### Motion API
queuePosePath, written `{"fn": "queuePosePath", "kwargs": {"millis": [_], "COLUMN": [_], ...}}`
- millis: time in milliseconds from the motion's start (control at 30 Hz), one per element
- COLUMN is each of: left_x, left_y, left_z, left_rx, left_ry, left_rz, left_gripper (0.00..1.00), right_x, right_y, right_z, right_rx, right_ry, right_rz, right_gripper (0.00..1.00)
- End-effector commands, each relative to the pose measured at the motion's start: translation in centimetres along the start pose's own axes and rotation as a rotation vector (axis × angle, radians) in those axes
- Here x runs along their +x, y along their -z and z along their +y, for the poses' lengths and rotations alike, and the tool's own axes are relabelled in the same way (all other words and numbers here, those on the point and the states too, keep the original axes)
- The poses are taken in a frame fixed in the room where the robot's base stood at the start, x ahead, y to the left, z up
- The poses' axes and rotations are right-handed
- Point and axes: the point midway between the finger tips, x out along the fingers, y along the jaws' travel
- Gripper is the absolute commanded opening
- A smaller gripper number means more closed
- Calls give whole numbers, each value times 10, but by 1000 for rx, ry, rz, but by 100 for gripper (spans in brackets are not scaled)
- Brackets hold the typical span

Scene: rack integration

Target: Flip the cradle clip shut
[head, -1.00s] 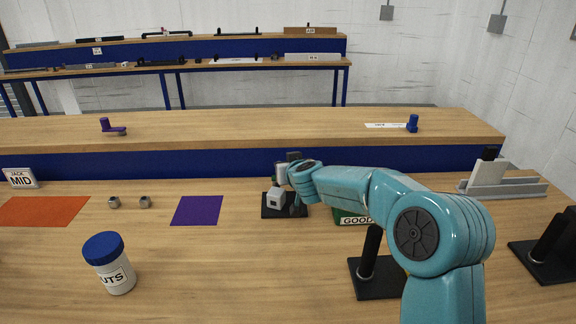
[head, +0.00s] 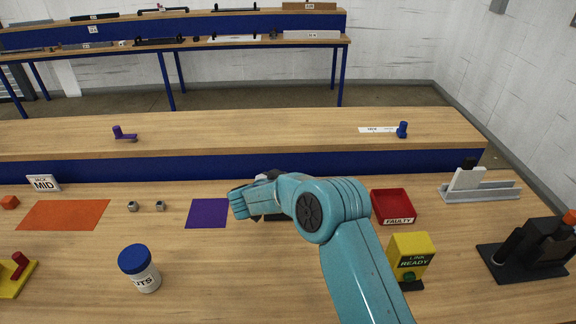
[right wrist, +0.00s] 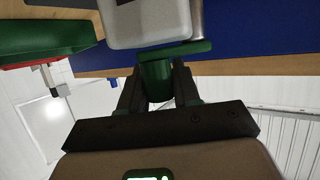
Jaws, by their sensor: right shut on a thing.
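In the right wrist view, my right gripper (right wrist: 158,92) is shut on a green knob (right wrist: 156,75), which joins a flat green bar (right wrist: 178,50); this looks like the cradle's clip. A pale grey block (right wrist: 147,22) is right beside the bar, with a metal pin at its right. I cannot tell whether the clip is latched. In the head view, my teal right arm covers most of the cradle; only a bit of dark base (head: 268,217) shows beside the wrist. The fingertips are hidden there. My left gripper is in neither view.
A red FAULTY tray (head: 393,206) and a yellow LINK READY box (head: 409,257) stand right of my arm. A purple mat (head: 207,213) lies left of the wrist, and a blue-lidded jar (head: 139,268) stands nearer. A green bin (right wrist: 45,38) shows in the wrist view.

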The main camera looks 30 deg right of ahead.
Motion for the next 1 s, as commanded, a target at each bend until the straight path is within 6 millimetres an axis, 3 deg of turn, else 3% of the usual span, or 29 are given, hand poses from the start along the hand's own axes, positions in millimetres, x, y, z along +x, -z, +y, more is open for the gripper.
{"fn": "queuePosePath", "kwargs": {"millis": [33,200,600,1000], "left_x": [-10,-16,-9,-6], "left_y": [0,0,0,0], "left_z": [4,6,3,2], "left_rx": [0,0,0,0], "left_ry": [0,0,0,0], "left_rz": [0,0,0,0], "left_gripper": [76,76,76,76], "right_x": [-4,-8,-13,-16], "right_y": [4,-2,-7,-6], "right_z": [-2,-1,-1,-1], "right_rx": [19,80,164,192], "right_ry": [-40,-187,-390,-460], "right_rz": [2,2,2,3], "right_gripper": [1,1,1,1]}}
